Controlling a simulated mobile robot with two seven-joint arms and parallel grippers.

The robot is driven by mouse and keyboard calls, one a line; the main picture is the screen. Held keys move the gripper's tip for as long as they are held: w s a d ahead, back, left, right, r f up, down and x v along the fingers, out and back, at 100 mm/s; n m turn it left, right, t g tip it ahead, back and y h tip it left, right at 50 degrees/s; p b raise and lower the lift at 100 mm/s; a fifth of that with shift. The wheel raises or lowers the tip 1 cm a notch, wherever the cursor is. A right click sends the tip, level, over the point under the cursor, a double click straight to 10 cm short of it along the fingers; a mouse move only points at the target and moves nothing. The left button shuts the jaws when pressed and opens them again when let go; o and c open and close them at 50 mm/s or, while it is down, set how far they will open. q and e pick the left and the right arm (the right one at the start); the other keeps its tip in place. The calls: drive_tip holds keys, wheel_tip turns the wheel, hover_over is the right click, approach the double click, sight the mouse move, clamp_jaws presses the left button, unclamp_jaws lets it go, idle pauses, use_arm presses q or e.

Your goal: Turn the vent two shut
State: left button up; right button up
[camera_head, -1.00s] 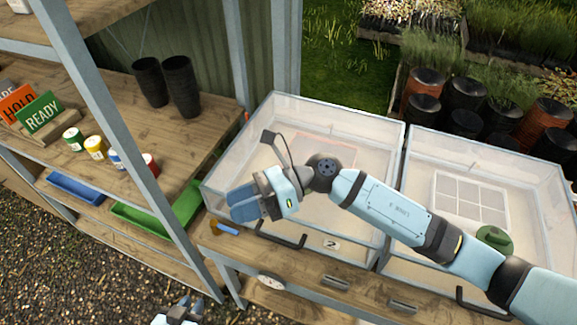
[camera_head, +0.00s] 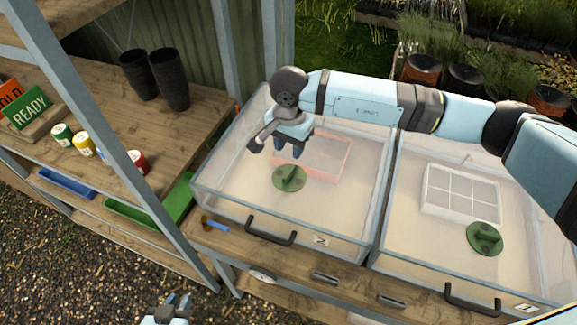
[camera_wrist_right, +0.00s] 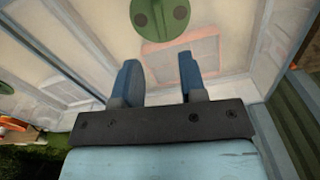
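Vent two is a round green disc with a raised grip bar (camera_head: 290,178), on the clear lid of the left box, whose front carries a 2 label (camera_head: 321,241). In the right wrist view the vent (camera_wrist_right: 165,12) is cut by the top edge and shows two dark round spots. My right gripper (camera_head: 292,150) hangs over the same lid, just behind the vent and apart from it. Its blue fingers (camera_wrist_right: 158,66) are open with nothing between them. My left gripper (camera_head: 178,302) is low at the bottom edge, empty, its fingers apart.
The right box has a similar green vent (camera_head: 485,238) and a white gridded tray (camera_head: 461,192). A black handle (camera_head: 270,232) is on the left box's front. Shelving at left holds black pots (camera_head: 170,80), small cans (camera_head: 83,144) and a READY sign (camera_head: 30,107).

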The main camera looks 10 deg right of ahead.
sight(289, 172)
wheel_tip(289, 172, down, 9)
drive_tip(key=shift+f+p, duration=0.2)
drive_tip(key=shift+p, duration=0.85)
clamp_jaws()
